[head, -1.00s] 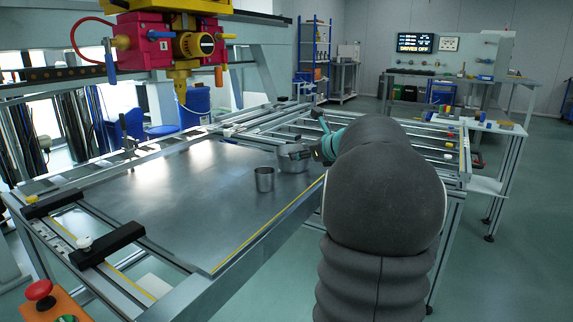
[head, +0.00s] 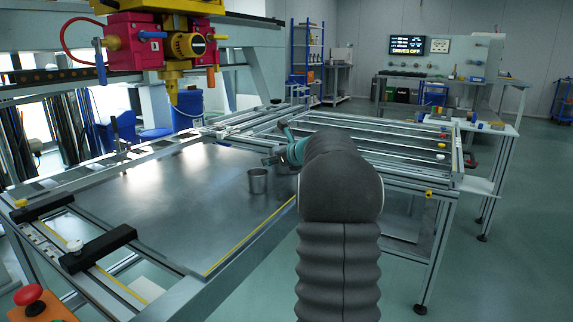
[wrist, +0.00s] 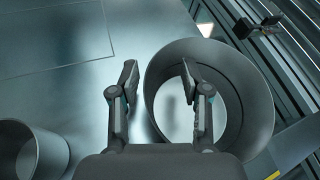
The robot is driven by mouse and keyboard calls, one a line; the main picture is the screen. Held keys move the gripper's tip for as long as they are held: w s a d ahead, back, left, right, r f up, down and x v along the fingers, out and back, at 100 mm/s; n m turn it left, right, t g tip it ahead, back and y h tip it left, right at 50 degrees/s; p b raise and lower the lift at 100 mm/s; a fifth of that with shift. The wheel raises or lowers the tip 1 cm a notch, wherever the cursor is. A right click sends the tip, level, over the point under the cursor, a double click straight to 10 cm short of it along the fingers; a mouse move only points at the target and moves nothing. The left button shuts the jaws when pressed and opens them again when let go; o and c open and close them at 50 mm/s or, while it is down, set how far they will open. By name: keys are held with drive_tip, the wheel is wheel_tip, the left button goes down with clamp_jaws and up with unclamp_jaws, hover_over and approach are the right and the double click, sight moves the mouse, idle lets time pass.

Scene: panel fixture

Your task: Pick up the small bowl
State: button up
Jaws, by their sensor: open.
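The small bowl (wrist: 255,95), a round grey metal vessel, stands upright on the metal panel, right of centre in the wrist view. In the head view my arm hides most of it. My gripper (wrist: 158,72) is open and empty. In the wrist view its right finger overlaps the bowl's opening and its left finger lies outside the left rim, so the near-left wall is between them in the picture. I cannot tell whether the fingertips are below the rim. In the head view the gripper (head: 270,160) shows just behind a metal cup.
The metal cup (head: 257,181) stands close by on the panel (head: 190,205); it also shows at lower left in the wrist view (wrist: 28,150). Frame rails (head: 390,150) run to the right. A red and yellow machine head (head: 160,45) hangs over the far left. The panel's middle is clear.

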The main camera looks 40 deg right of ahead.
drive_tip(key=shift+w+f, duration=0.1)
drive_tip(key=shift+w, duration=0.15)
clamp_jaws()
